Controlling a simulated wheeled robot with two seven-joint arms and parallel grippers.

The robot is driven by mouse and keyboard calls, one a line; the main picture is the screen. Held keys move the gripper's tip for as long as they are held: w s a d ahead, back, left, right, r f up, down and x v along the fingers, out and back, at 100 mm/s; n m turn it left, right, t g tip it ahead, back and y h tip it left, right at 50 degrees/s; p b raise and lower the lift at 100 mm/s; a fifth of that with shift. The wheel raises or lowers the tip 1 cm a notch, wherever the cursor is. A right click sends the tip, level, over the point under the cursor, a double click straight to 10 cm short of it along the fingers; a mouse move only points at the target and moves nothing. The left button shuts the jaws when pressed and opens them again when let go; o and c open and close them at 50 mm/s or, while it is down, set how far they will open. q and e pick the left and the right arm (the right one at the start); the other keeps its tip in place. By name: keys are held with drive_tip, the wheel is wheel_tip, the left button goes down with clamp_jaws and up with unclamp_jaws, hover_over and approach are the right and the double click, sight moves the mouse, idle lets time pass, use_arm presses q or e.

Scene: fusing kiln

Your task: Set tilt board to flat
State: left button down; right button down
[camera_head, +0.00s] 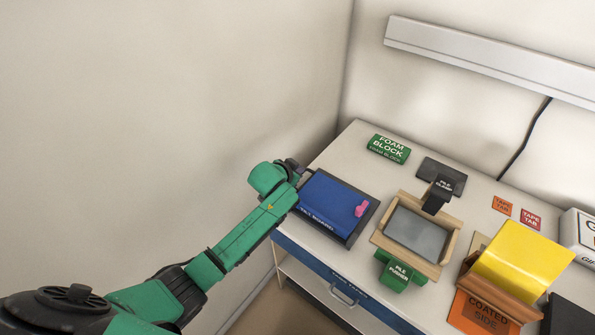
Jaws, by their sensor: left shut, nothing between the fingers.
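The tilt board (332,204) is a blue panel in a dark frame, with white lettering along its front edge. It sits at the left front of the bench. A pink piece (361,209) is on its right side. I cannot tell from this view how far the board is tilted. My left gripper (305,171) is at the board's back left corner, shut and holding nothing. The wrist hides part of the fingers, and I cannot tell whether they touch the board. My right gripper is not in view.
A green foam block (388,149) lies behind the board. A wooden frame with a grey panel (417,232) stands right of it, between a black pusher (441,187) and a green pusher (396,274). A yellow curved sheet (522,265) is farther right. A wall stands close on the left.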

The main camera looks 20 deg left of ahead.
use_arm(q)
drive_tip(key=shift+a+f, duration=0.2)
drive_tip(key=shift+f, duration=0.75)
drive_tip(key=shift+w+f, duration=0.1)
drive_tip(key=shift+w+f+b, duration=0.1)
drive_tip(key=shift+f+b, duration=0.4)
drive_tip(key=shift+f, duration=0.2)
drive_tip(key=shift+r, duration=0.1)
